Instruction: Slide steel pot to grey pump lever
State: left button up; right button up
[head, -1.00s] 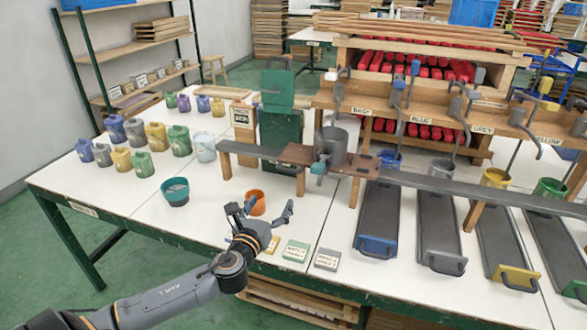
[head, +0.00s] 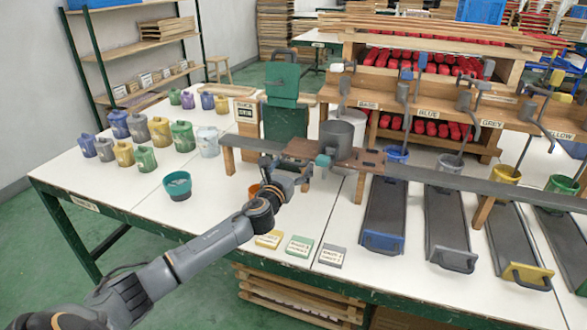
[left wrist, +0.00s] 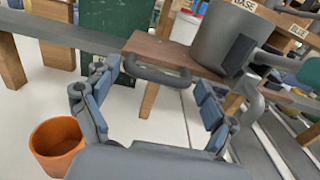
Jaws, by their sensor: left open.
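The steel pot (head: 338,139) stands upright on a brown wooden sled (head: 300,149) on the long grey rail, in front of the base pump. It also shows in the left wrist view (left wrist: 222,38). The sled has a dark bar handle (left wrist: 158,74) on its near side. The grey pump lever (head: 465,101) hangs beside the GREY label, well to the right of the pot. My left gripper (head: 299,179) is open and empty, just in front of the sled. In the left wrist view its fingers (left wrist: 155,100) are spread with the handle ahead between them, apparently apart from it.
An orange cup (left wrist: 56,143) stands close to the left gripper. A teal bowl (head: 177,186) and several paint jugs (head: 182,136) stand at left. Label cards (head: 300,246) lie near the front edge. Grey-black trays (head: 385,206) stand under the rail at right.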

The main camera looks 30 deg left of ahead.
pick_arm(q)
jog(key=shift+w+a, duration=0.15)
jog(key=shift+w, duration=0.35)
pick_arm(e)
jog(key=shift+f, duration=0.2)
